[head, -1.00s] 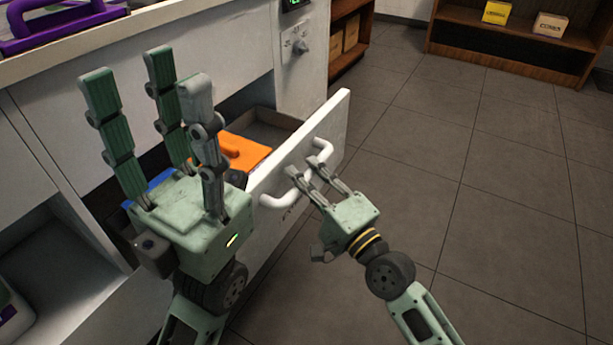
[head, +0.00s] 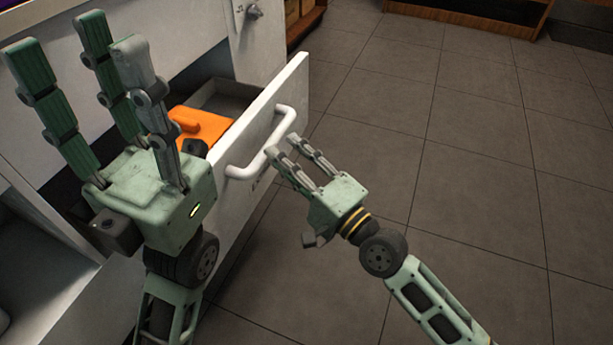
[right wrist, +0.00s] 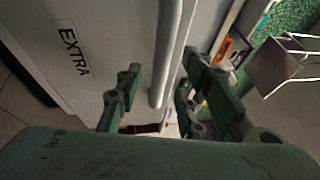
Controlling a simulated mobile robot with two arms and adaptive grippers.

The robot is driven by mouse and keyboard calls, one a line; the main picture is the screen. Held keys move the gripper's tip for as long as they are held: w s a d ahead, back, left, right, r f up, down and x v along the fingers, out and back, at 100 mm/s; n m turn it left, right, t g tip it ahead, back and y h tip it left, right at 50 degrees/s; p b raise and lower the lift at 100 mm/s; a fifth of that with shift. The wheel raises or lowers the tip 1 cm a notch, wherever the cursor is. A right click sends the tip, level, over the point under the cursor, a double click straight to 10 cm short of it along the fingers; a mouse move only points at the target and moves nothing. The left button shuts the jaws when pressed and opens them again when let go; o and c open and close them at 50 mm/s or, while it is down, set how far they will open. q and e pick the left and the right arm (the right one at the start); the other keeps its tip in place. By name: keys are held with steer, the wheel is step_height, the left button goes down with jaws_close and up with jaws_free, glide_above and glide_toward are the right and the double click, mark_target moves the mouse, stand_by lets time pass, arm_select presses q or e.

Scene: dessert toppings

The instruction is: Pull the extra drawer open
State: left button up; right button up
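The extra drawer (head: 283,99) stands pulled out of the white counter, with an orange item (head: 201,126) inside. Its white front bears a bar handle (head: 262,150); in the right wrist view the front carries the label EXTRA (right wrist: 73,50) and the handle (right wrist: 168,55) runs down to between the fingers. My right gripper (head: 298,153) is open, with its fingertips beside the handle and apart from it in the head view. My left gripper (head: 85,58) is open and empty, fingers pointing up, in front of the counter. It hides part of the drawer.
The white counter (head: 205,28) has a knob (head: 254,12) above the drawer. An open compartment (head: 30,245) is at the lower left. The tiled floor (head: 430,120) to the right is clear, with a wooden shelf (head: 470,14) at the back.

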steer(key=v, duration=0.7)
stand_by(0.4)
